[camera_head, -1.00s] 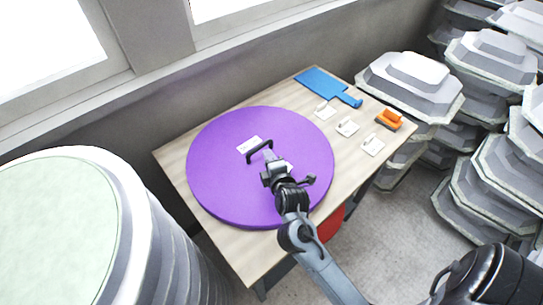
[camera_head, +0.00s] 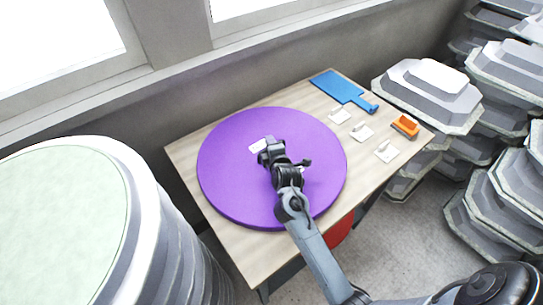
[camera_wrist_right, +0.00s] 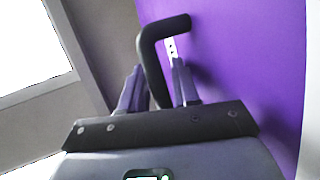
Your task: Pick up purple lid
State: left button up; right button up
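The round purple lid (camera_head: 322,170) lies flat on the wooden table in the head view. Its purple face (camera_wrist_right: 245,60) fills much of the right wrist view. My right gripper (camera_head: 267,150) is over the lid's middle and hides the handle in the head view. In the right wrist view the black handle (camera_wrist_right: 166,28) runs between the two fingers of my right gripper (camera_wrist_right: 158,85). The fingers are open, one on each side of the handle, with gaps visible. My left gripper is not in view.
A blue board (camera_head: 338,86), small white hooks (camera_head: 362,132) and an orange-handled tool (camera_head: 405,126) lie on the table (camera_head: 250,243). A large drum (camera_head: 150,215) stands at the left. Stacked grey moulds (camera_head: 430,90) stand at the right.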

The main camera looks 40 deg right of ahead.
jog(key=shift+w+d+f, duration=0.15)
jog(key=shift+w+d, duration=0.05)
jog(key=shift+w, duration=0.1)
grip_shut()
dwell(0.5)
